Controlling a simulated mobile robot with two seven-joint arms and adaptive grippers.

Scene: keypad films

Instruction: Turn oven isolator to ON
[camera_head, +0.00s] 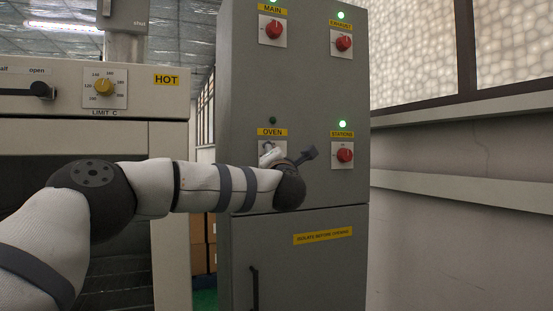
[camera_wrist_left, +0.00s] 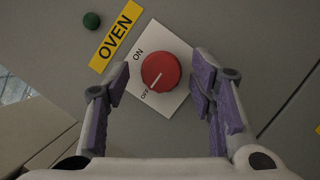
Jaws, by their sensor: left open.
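The oven isolator is a round red knob (camera_wrist_left: 161,72) on a white plate (camera_wrist_left: 172,103) marked ON and OFF in the left wrist view. Its white pointer line points at OFF. A yellow OVEN label (camera_wrist_left: 115,43) is beside the plate. My left gripper (camera_wrist_left: 162,78) is open, with one purple-padded finger on each side of the knob and gaps between pads and knob. In the head view my left gripper (camera_head: 303,158) is in front of the oven plate (camera_head: 267,146) and hides most of it. My right gripper is not in view.
The grey cabinet (camera_head: 240,90) also carries red MAIN (camera_head: 273,29), EXHAUST (camera_head: 343,43) and STATIONS (camera_head: 345,155) knobs, with green lamps lit above. The oven lamp (camera_head: 273,120) is dark. A machine with a yellow dial (camera_head: 103,86) stands at left.

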